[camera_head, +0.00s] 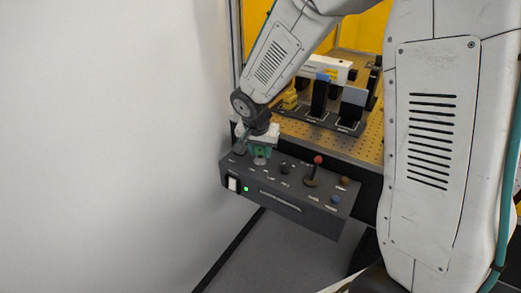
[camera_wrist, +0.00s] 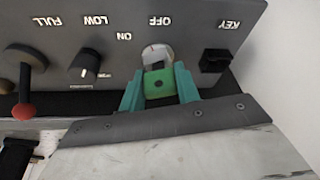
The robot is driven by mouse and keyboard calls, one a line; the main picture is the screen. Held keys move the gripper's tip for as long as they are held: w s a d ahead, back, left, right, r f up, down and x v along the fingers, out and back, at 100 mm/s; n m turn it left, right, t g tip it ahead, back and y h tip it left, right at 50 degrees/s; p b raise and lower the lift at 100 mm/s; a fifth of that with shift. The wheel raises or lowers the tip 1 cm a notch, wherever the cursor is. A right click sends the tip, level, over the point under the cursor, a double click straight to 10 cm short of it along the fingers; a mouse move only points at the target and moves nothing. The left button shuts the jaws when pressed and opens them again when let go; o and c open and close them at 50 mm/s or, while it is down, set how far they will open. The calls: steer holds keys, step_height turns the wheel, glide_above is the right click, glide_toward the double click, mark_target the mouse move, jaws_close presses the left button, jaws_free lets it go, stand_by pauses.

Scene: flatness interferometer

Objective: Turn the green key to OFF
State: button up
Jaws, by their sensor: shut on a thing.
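The green key (camera_wrist: 160,82) sits in a pale round lock collar (camera_wrist: 157,54) on the dark control panel (camera_wrist: 200,45). In the wrist view the printing is upside down. OFF is directly above the collar and ON is up and to the left. My gripper (camera_wrist: 160,90) has its two teal fingers on either side of the key and is shut on it. In the head view my gripper (camera_head: 260,152) is at the panel's left end, and its fingers hide most of the key. I cannot tell exactly which mark the key points to.
Beside the key are a black knob (camera_wrist: 84,66) and a red-tipped lever (camera_head: 314,169). A black block (camera_wrist: 214,60) is by the KEY label. A white rocker switch (camera_head: 233,184) and a lit green lamp (camera_head: 246,189) are on the front. A perforated optics table (camera_head: 350,140) is behind.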

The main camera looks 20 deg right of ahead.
steer(key=shift+s+f+m, duration=0.1)
steer(key=shift+m, duration=0.8)
steer(key=shift+g+h, duration=0.3)
steer(key=shift+m, duration=1.2)
steer(key=shift+g, duration=0.3)
steer(key=o, duration=1)
steer(key=shift+r, duration=3.55)
